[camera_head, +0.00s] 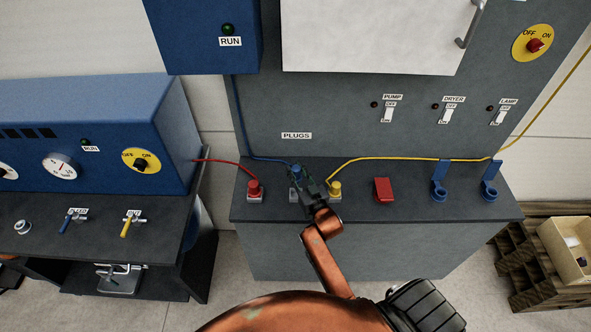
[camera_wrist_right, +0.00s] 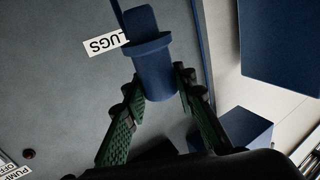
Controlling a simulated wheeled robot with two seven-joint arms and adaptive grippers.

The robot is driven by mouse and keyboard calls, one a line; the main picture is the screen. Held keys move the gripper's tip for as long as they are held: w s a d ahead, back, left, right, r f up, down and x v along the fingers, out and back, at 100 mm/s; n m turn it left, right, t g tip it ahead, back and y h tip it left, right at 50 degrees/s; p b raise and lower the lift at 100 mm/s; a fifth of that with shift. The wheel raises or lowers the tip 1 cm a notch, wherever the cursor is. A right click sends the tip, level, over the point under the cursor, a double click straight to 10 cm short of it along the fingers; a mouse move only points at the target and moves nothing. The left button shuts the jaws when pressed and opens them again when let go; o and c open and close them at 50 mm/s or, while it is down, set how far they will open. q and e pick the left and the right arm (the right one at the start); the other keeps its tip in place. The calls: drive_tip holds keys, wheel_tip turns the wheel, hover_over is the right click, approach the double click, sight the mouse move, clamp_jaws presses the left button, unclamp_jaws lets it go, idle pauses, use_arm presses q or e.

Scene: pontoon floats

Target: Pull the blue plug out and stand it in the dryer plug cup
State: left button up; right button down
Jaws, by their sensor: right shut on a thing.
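The blue plug (camera_head: 296,168), with a blue cord running up the grey panel, is at the middle socket of the plug row. My right gripper (camera_head: 305,186) is shut on it. In the right wrist view the plug (camera_wrist_right: 152,66) sits between the two green-padded fingers (camera_wrist_right: 158,84). I cannot tell whether its lower end is in or clear of the grey socket (camera_head: 293,196), partly hidden by the gripper. Two blue cups with upright tabs stand on the bench at right; the left one (camera_head: 439,191) is below the DRYER switch (camera_head: 449,116). My left gripper is out of view.
A red plug (camera_head: 254,188) and a yellow plug (camera_head: 335,188) stand close on either side. A red block-like holder (camera_head: 383,190) lies between the yellow plug and the blue cups. The yellow cord (camera_head: 420,158) runs along the bench's back edge.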

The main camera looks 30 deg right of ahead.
drive_tip(key=shift+s+r, duration=0.1)
drive_tip(key=shift+f+b, duration=0.4)
drive_tip(key=shift+f, duration=0.4)
drive_tip(key=shift+f+b, duration=1.35)
drive_tip(key=shift+f, duration=0.7)
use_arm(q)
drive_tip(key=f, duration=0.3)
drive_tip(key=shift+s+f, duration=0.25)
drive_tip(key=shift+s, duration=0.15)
use_arm(e)
drive_tip(key=shift+f, duration=0.15)
use_arm(q)
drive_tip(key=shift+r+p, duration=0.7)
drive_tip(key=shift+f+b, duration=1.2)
drive_tip(key=shift+b, duration=0.05)
use_arm(e)
drive_tip(key=shift+f, duration=1.95)
drive_tip(key=c, duration=1.5)
unclamp_jaws()
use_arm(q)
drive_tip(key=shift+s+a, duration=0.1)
